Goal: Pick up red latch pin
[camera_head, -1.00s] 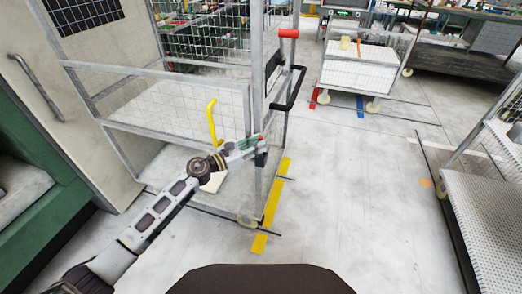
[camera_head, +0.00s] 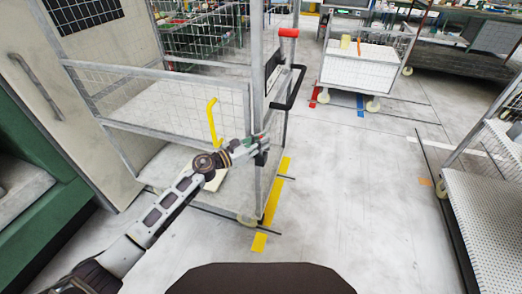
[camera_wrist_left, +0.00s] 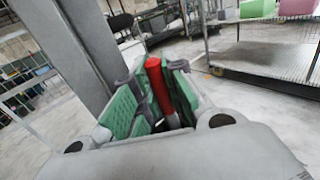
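In the head view my left gripper (camera_head: 258,146) is at the grey corner post of the wire cage cart (camera_head: 255,105), and the pin is mostly hidden there. My right gripper is not in view.
The cart has a black handle (camera_head: 296,92), a red-topped post (camera_head: 288,33) and a yellow bent bar (camera_head: 212,122). A white-sided trolley (camera_head: 355,76) stands farther back. A perforated metal rack (camera_head: 490,205) is at the right. The middle floor is clear.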

